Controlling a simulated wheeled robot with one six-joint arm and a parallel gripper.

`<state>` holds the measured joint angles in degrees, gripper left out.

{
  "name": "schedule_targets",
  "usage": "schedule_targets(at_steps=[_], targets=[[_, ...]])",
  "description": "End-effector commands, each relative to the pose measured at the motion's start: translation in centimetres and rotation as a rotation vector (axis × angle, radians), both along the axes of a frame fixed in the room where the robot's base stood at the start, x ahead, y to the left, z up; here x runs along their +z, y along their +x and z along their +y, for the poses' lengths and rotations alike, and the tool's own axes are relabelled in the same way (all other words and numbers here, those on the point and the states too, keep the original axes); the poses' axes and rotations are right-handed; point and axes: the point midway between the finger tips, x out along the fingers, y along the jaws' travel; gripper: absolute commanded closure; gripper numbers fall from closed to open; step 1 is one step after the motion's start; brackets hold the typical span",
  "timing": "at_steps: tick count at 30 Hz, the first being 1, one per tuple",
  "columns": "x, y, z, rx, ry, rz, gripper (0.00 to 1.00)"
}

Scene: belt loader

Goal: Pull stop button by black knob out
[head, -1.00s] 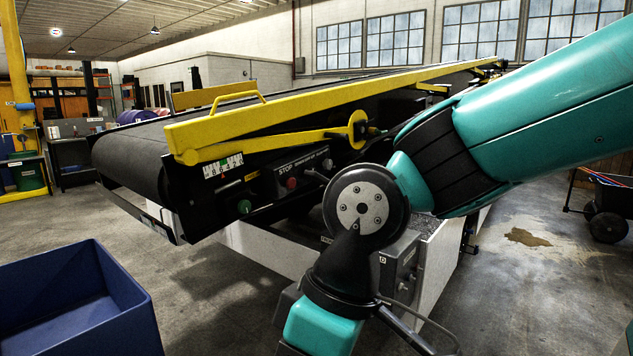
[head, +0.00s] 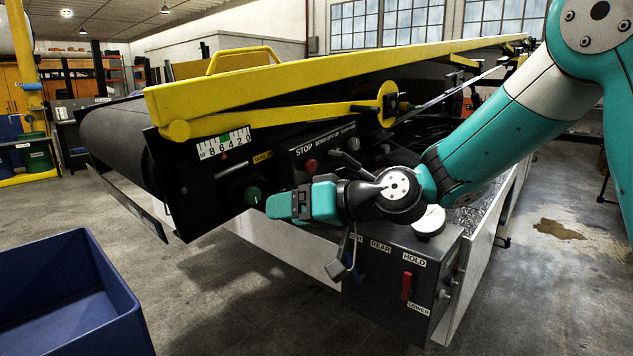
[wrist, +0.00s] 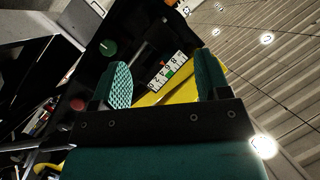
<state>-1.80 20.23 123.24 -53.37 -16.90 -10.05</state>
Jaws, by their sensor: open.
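The red stop button (head: 310,166) sits under the STOP label on the dark control panel at the side of the belt loader. It also shows in the wrist view (wrist: 77,104), at the left. Dark lever knobs (head: 345,161) stand just right of it. My gripper (head: 279,205) is open and empty, below and slightly left of the red button and apart from it. In the wrist view its two teal fingers (wrist: 165,82) are spread, with the number scale beyond them. The red button lies outside the fingers, to their left.
A green knob (head: 253,195) sits just left of my gripper. The number scale (head: 223,143) and yellow rail (head: 300,83) are above. A grey control box (head: 400,285) with a red lever stands below my arm. A blue bin (head: 75,290) is at lower left.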

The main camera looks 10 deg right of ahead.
Motion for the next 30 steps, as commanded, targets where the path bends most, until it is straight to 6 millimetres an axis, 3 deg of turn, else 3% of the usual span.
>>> schedule_targets(at_steps=[1,3,6,9,12,15,20,30], targets=[[-2.0,3.7,-1.6,-0.088,0.098,-0.046,0.31],[-2.9,7.8,-4.1,-0.213,0.227,-0.124,0.31],[-4.6,11.9,-8.3,-0.384,0.372,-0.209,0.31],[-6.3,14.3,-12.0,-0.522,0.471,-0.261,0.31],[-7.4,15.3,-14.5,-0.612,0.527,-0.292,0.31],[-7.6,15.9,-15.5,-0.651,0.551,-0.305,0.31],[-6.8,17.3,-15.2,-0.656,0.554,-0.309,0.31],[-4.9,23.1,-13.3,-0.652,0.552,-0.309,0.31]])
